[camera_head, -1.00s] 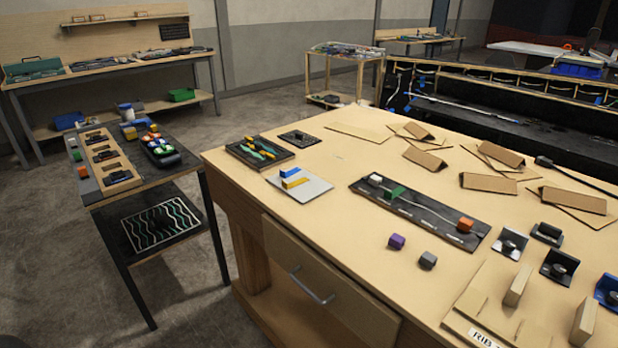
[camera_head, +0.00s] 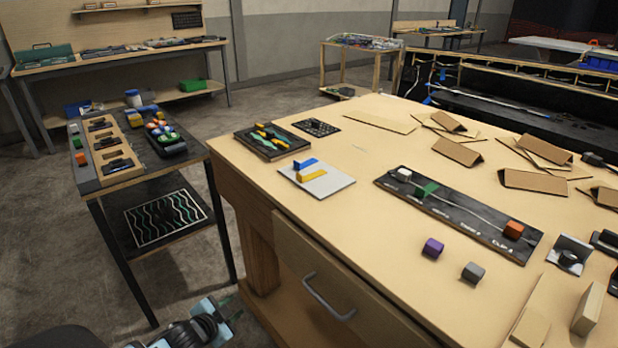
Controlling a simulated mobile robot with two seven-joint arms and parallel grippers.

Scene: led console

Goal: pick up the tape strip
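I cannot pick out the tape strip with certainty. A small, faint pale mark (camera_head: 360,148) lies on the bare wood of the workbench (camera_head: 310,215) behind the light grey plate. My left gripper (camera_head: 230,308) shows at the bottom left, low over the floor in front of the bench and well away from its top. It is small and partly cut off, and its finger gap is not clear. My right gripper is not in view.
The bench holds a grey plate (camera_head: 333,184) with blue and yellow blocks, a black tray (camera_head: 243,134), a black clip board (camera_head: 455,220), a purple cube (camera_head: 432,248), a grey cube (camera_head: 473,272) and brown folded pieces. A side table (camera_head: 134,183) stands at the left.

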